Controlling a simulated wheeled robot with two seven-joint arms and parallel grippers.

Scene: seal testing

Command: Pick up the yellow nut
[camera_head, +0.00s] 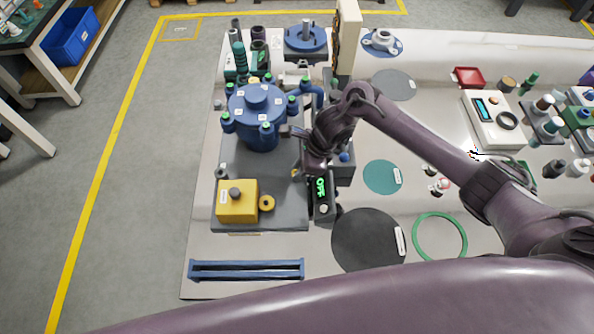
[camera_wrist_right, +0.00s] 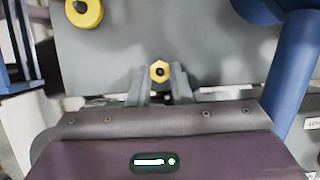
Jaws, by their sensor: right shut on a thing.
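The yellow nut (camera_wrist_right: 159,71) is a small hexagonal ring with a dark hole. It sits between the two grey fingertips of my right gripper (camera_wrist_right: 160,78), which is shut on it, over the grey base plate. In the head view the right gripper (camera_head: 299,171) reaches in from the right beside the blue vessel, and only a small yellow spot of the nut shows there. Whether the nut touches the plate is hard to tell. My left gripper is not in view.
The blue vessel (camera_head: 257,113) with green-topped clamps stands close behind the gripper. A black device with a green display (camera_head: 321,187) stands right beside my wrist. A blue rack (camera_head: 246,269) lies at the front.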

